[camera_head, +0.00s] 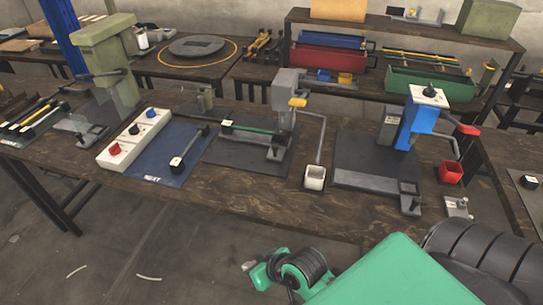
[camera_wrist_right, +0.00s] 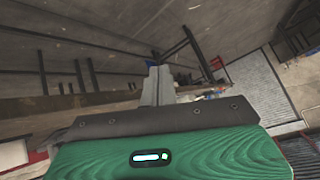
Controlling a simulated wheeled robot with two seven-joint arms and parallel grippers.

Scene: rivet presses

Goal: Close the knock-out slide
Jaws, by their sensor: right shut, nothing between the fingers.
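A blue press (camera_head: 418,125) with a red handle stands on the right of the bench, on a dark base plate (camera_head: 360,160). A flat grey bar (camera_head: 365,182) runs along its front edge to a black-knobbed block (camera_head: 410,198). A grey press (camera_head: 285,90) with a yellow-tipped part stands left of it, with a green-and-black bar (camera_head: 250,130) across its plate. I cannot tell which part is the knock-out slide. My right gripper (camera_head: 250,267) is low in front of the bench, apart from both presses. Its shut, empty fingers (camera_wrist_right: 160,82) show in the wrist view. My left gripper is out of view.
A white button box (camera_head: 133,139) and a blue mat (camera_head: 160,165) lie to the left. A green press (camera_head: 105,60) stands farther left. The bench's front edge is mostly bare.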

